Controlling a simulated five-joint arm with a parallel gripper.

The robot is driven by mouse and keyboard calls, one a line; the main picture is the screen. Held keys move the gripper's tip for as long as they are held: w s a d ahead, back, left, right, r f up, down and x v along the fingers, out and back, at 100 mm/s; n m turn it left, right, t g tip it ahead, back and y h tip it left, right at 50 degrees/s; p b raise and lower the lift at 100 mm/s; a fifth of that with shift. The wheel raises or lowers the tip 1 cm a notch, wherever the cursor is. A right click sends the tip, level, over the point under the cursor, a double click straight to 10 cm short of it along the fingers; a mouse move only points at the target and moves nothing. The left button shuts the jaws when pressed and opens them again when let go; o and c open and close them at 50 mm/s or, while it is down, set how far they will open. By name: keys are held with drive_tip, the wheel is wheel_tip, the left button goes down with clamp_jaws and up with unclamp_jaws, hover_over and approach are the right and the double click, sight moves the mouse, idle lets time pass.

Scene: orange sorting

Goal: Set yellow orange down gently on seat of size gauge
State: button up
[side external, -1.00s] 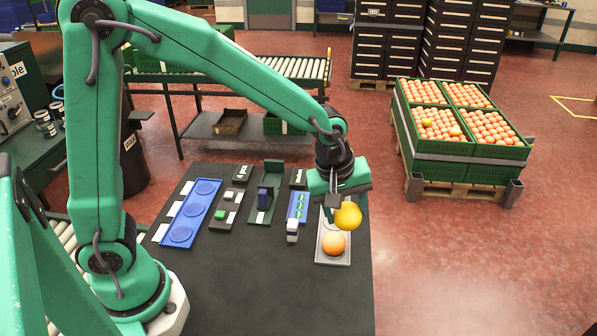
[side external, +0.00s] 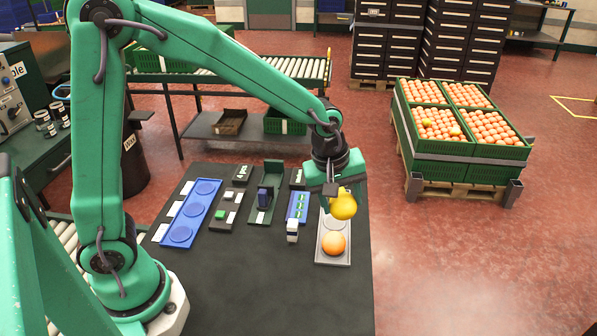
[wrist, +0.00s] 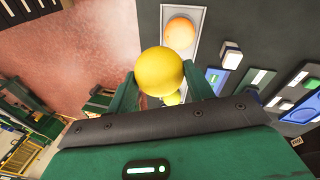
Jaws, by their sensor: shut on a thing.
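My gripper (side external: 335,196) is shut on the yellow orange (side external: 343,206) and holds it above the back part of a pale grey tray. In the wrist view the yellow orange (wrist: 159,71) sits between the two green fingers. A dark green fixture (side external: 262,214) with an upright back plate and a purple block looks like the size gauge. It stands on the table left of my gripper, clear of the fruit. I cannot make out its seat clearly.
An orange fruit (side external: 334,244) lies in the front of the grey tray (side external: 333,262). A small white-topped block (side external: 292,228) and a blue plate with green marks (side external: 298,204) lie between tray and fixture. A long blue tray (side external: 178,236) is further left. The front table (side external: 270,295) is clear.

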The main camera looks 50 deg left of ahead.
drive_tip(key=w+a+n+y, duration=0.1)
drive_tip(key=a+n, duration=0.1)
drive_tip(key=a, duration=1.3)
drive_tip(key=w+a+f+n+y, duration=0.1)
drive_tip(key=a+n, duration=0.1)
drive_tip(key=a, duration=1.3)
drive_tip(key=shift+w+a+f, duration=0.25)
drive_tip(key=shift+a, duration=0.15)
drive_tip(key=shift+f, duration=0.2)
drive_tip(key=shift+f, duration=3.7)
drive_tip(key=shift+f, duration=0.55)
drive_tip(key=o, duration=1.1)
drive_tip(key=shift+w, duration=0.15)
